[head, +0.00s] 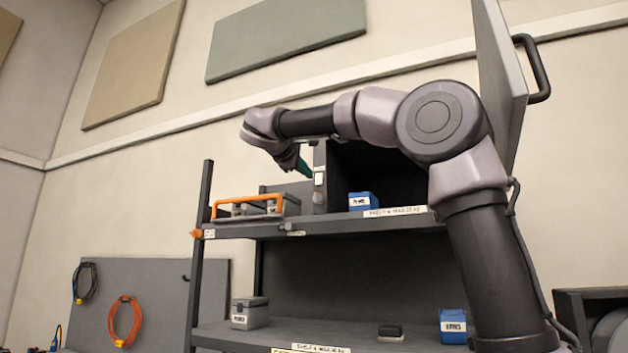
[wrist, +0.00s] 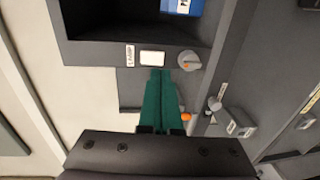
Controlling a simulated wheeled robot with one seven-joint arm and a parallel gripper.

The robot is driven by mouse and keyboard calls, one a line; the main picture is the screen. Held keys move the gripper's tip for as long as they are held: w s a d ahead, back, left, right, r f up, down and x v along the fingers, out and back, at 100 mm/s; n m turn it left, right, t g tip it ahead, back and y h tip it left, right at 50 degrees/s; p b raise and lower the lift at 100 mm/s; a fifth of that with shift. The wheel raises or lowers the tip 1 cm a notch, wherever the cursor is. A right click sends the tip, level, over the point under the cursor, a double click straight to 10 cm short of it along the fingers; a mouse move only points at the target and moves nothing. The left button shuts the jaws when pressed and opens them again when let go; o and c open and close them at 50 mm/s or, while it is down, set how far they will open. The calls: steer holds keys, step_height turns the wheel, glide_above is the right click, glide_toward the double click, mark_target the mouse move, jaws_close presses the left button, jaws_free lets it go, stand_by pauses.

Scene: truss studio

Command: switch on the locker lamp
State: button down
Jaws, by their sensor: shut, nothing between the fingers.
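The locker (head: 375,165) stands open on the upper shelf, and its inside looks dark. Its front post carries a white switch plate (head: 319,178) with a grey knob (head: 317,198) below it. In the wrist view the white switch (wrist: 152,58) has a label reading LAMP (wrist: 130,55) on one side and the grey knob (wrist: 189,61) on the other. My gripper (wrist: 166,71) has green fingers, shut together and empty, with tips at the switch's lower edge. I cannot tell whether they touch it. In the head view my gripper (head: 305,168) is beside the switch.
The locker door (head: 500,75) stands open at the right, with a dark handle. A blue box (head: 362,201) sits inside the locker. An orange-handled case (head: 247,207) is left of it on the shelf. Lower, a grey box (head: 249,313) and a blue box (head: 453,326) stand.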

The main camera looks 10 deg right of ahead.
mark_target(318, 184)
steer(key=shift+x, duration=2.6)
steer(key=shift+w+d+f, duration=0.15)
